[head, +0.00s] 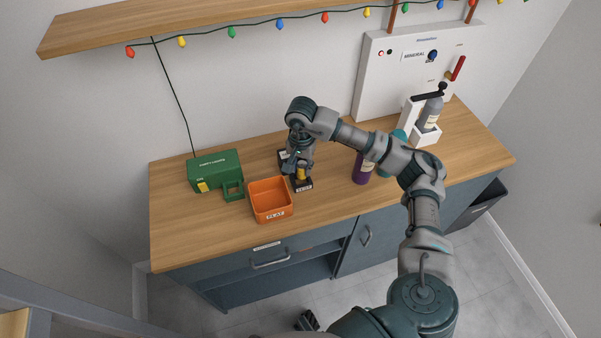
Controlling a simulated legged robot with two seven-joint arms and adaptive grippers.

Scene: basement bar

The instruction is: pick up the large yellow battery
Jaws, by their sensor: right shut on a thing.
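The yellow battery (301,173) is upright on the wooden counter, left of the middle, at a small black holder with a white label (304,187). My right gripper (299,166) reaches down over it and is shut on its upper part, hiding its top. I cannot tell whether the battery is clear of the holder. A dark jointed part at the bottom edge looks like my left gripper (307,321); its fingers are not clear.
An orange bin (271,201) with a label stands just left of the battery. A green box (215,170) is further left. A purple bottle (362,169) stands right of the battery. A white panel machine with a grey bottle (430,114) is at the back right. The counter's left front is clear.

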